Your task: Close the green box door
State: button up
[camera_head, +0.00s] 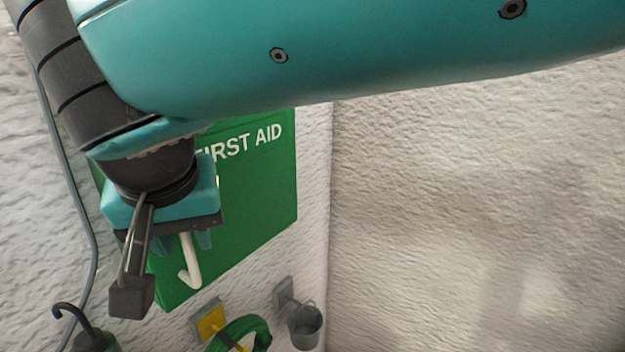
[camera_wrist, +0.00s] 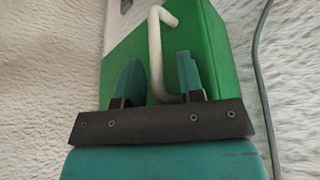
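The green box (camera_head: 250,190) with white FIRST AID lettering hangs on the wall, its left part hidden behind my wrist. A white bent handle (camera_head: 192,272) stands out from its green face. My gripper (camera_head: 184,243) is over the lower left of that face. In the wrist view, the green box (camera_wrist: 212,55) fills the upper middle, and the handle (camera_wrist: 156,35) rises between my two teal fingers. The fingers of my gripper (camera_wrist: 159,64) are apart, with gaps beside the handle. I cannot tell how far the door stands open.
Below the box are a yellow bracket (camera_head: 210,321) with a coiled green hose (camera_head: 237,332) and a grey bucket (camera_head: 304,328) on a wall hook. A grey cable (camera_head: 92,230) runs down the left wall. The right wall is bare.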

jog(key=shift+s, duration=0.1)
jog(key=v, duration=1.2)
jog(key=w+d+f+n+b, duration=0.1)
jog(key=w+d+f, duration=0.25)
jog(key=d, duration=0.25)
jog(key=w+d+f+g+b, duration=0.1)
jog(key=w+d+f+b, duration=0.1)
jog(key=d+f, duration=0.35)
jog(key=w+d+f+n+b, duration=0.1)
jog(key=w+d+f, duration=0.15)
jog(key=d, duration=0.55)
jog(key=s+d+f+g+y+b, duration=0.2)
jog(key=s+d+f+g+b, duration=0.1)
jog(key=s+d+f, duration=0.7)
jog(key=shift+s+d+f, duration=0.2)
jog(key=shift+s+f, duration=0.4)
jog(key=shift+s, duration=0.2)
